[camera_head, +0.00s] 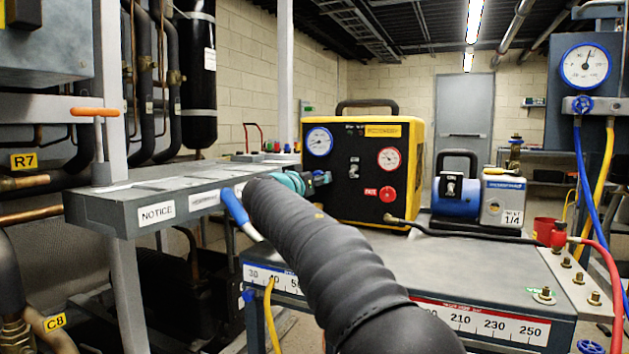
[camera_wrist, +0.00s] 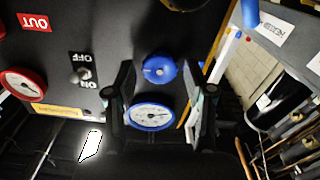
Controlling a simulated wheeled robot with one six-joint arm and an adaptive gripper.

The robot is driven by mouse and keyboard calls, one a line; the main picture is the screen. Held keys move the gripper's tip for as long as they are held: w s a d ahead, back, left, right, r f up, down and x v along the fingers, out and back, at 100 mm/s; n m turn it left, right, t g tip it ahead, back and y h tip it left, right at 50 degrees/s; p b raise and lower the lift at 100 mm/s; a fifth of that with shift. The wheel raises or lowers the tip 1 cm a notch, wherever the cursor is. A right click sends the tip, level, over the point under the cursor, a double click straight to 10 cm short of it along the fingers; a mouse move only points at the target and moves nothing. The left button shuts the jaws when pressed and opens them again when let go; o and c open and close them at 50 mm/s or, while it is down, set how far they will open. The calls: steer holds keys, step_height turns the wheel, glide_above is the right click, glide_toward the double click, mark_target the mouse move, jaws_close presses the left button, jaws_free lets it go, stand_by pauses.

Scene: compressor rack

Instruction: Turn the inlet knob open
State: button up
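The yellow and black machine (camera_head: 412,138) stands on the grey cart, its black panel facing me. Its blue inlet knob (camera_wrist: 160,68) shows in the wrist view, where the picture is upside down, close to the blue gauge (camera_wrist: 152,117). My gripper (camera_wrist: 168,76) is open, with one dark finger on each side of the knob in the picture. I cannot tell whether either finger touches it. In the head view my gripper (camera_head: 316,181) is at the left of the panel, below the blue gauge (camera_head: 319,141), and mostly covers the knob.
A red knob (camera_head: 388,194) and red gauge (camera_head: 388,158) are on the panel's right. A toggle switch (camera_wrist: 82,75) lies between the gauges. A blue vacuum pump (camera_head: 457,194) stands right of the machine. A grey shelf (camera_head: 100,211) with a blue-handled tool (camera_head: 238,212) is at left.

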steer(key=c, duration=0.7)
steer(key=shift+n, duration=0.5)
steer(key=n, duration=0.3)
steer(key=shift+n, duration=0.4)
steer(key=n, duration=0.4)
steer(key=shift+r+p, duration=0.15)
steer(key=shift+p, duration=0.15)
steer(key=n+p, duration=0.1)
steer(key=n, duration=0.3)
steer(key=shift+n+p, duration=1)
steer(key=shift+n, duration=1.3)
